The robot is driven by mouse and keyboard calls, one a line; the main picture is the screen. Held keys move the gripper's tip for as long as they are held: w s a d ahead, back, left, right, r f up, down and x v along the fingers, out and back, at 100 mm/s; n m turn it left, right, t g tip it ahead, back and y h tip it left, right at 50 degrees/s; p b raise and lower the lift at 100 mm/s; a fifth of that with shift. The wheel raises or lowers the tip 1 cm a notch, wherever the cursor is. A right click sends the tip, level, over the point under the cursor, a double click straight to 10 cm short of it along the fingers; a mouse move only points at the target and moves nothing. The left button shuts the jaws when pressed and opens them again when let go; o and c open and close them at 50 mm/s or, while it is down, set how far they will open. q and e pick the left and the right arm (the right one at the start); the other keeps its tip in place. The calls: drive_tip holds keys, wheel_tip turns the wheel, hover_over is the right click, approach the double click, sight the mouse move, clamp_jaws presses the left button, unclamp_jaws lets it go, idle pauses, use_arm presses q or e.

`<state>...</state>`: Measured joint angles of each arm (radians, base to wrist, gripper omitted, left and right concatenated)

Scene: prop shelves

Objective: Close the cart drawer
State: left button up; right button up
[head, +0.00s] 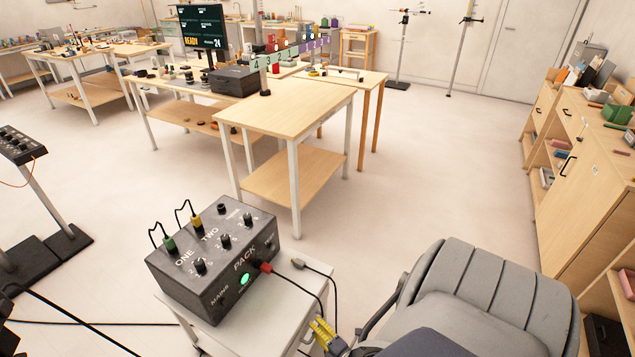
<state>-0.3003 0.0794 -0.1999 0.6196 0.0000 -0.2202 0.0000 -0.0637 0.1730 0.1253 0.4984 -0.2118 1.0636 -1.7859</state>
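The cart (292,299) is a small pale grey unit at the bottom centre. A dark control box (215,258) marked PACK covers most of its top. The drawer cannot be made out clearly; the lower part of the cart is cut off by the bottom edge, so I cannot tell how far open it is. My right gripper (322,331), with yellow finger parts, is low beside the right side of the cart. Whether its fingers are open, or touch the cart, cannot be told.
Black cables hang from the box's right side. A wooden table (285,108) stands behind, and a wooden cabinet (580,190) is at the right. A stand (48,205) is at the left. Open floor lies between.

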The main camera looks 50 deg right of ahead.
clamp_jaws()
idle(0.6)
